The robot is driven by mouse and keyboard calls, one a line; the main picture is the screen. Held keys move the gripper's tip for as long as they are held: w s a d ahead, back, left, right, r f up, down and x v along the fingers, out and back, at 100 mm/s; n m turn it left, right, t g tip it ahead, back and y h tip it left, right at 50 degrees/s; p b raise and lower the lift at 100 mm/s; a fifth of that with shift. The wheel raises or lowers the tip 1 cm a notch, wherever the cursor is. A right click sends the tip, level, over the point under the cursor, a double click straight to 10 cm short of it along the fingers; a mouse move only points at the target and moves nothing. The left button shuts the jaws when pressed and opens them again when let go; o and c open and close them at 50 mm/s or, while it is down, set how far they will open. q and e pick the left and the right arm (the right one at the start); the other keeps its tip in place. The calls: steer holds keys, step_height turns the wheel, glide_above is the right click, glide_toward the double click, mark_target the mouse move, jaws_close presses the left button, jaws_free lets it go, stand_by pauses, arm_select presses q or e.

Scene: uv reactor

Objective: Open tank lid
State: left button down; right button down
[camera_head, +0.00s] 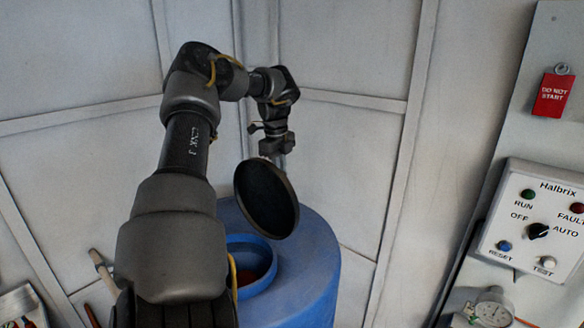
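The blue tank (312,275) stands at bottom centre, with a raised round opening (270,283) in its top. The opening is uncovered, and something dark red shows inside. The dark round tank lid (266,198) stands steeply tilted above the opening, its hollow side turned towards me. My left gripper (273,152) is at the lid's upper edge, behind or against it. Its fingertips are too small and partly hidden to tell whether they touch or grip the lid. My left arm covers the left part of the tank. My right gripper is not in view.
Pale panelled walls (355,60) stand close behind the tank. At right is a control box (540,225) with knobs and lights, a red "DO NOT START" tag (553,95) above it and a gauge (494,309) below. Tools (92,315) lie at lower left.

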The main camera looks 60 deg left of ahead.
arm_select(q)
steer(key=shift+f+g, duration=0.3)
steer(key=shift+f, duration=0.2)
steer(key=shift+s, duration=0.1)
steer(key=c, duration=1.6)
jaws_free()
steer(key=shift+a, duration=0.15)
steer(key=shift+c, duration=0.2)
steer(key=shift+o, duration=0.7)
steer(key=shift+w+a+f, duration=0.1)
steer(key=shift+w+a, duration=0.25)
steer(key=shift+w, duration=0.05)
steer(key=shift+d+r, duration=0.2)
steer(key=shift+r, duration=0.35)
steer(key=r, duration=0.3)
steer(key=r+b, duration=0.1)
steer(key=r, duration=0.4)
steer(key=shift+s+a+r, duration=0.1)
steer(key=shift+s+r, duration=0.15)
steer(key=shift+r, duration=0.65)
